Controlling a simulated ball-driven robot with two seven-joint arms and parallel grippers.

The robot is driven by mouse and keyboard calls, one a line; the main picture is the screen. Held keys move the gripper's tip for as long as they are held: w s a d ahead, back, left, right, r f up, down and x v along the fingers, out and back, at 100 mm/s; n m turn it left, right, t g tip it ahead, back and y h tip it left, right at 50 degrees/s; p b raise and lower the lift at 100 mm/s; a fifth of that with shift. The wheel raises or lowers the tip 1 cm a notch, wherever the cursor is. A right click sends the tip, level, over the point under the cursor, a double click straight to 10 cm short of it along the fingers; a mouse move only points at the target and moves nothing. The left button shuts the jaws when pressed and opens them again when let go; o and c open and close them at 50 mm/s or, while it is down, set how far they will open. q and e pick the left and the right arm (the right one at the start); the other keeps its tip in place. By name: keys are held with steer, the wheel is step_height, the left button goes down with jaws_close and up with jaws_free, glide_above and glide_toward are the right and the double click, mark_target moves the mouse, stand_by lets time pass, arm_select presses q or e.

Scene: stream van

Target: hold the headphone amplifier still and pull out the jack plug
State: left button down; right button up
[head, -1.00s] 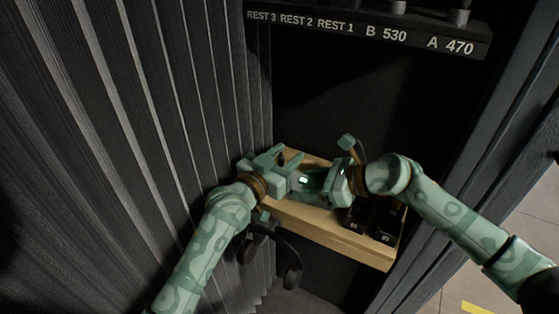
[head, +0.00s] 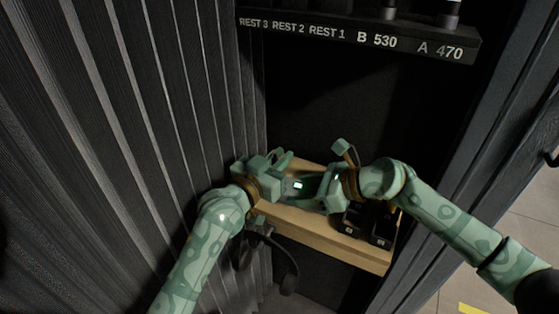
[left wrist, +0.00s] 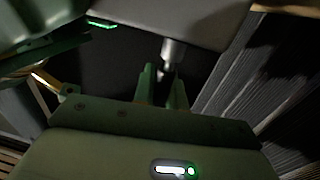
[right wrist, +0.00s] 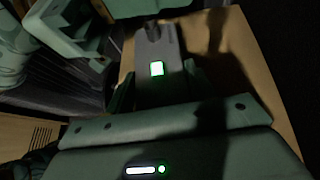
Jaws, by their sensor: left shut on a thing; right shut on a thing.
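The headphone amplifier is a small grey box with a lit screen (head: 298,185), over the wooden shelf between my grippers. The right wrist view shows its top (right wrist: 152,90) held between the fingers of my right gripper (head: 318,188), which is shut on it. My left gripper (head: 280,168) is at the amplifier's left end. The left wrist view shows its fingers shut on the jack plug, whose silver part (left wrist: 173,50) meets the grey amplifier body (left wrist: 205,18). I cannot tell how deep the plug sits. The fingers hide much of it.
The wooden shelf (head: 330,245) has black blocks (head: 382,233) at its right end. Dark headphones (head: 288,275) hang below its left front. A grey ribbed wall (head: 120,110) is close on the left. A labelled rack (head: 355,38) is above, with open space below it.

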arm_select(q)
steer(key=shift+r, duration=1)
arm_select(e)
steer(key=shift+f, duration=0.1)
arm_select(q)
steer(key=shift+r, duration=0.1)
steer(key=shift+r, duration=1.5)
arm_select(e)
steer(key=o, duration=1)
steer(key=shift+o, duration=0.2)
steer(key=shift+d, duration=0.1)
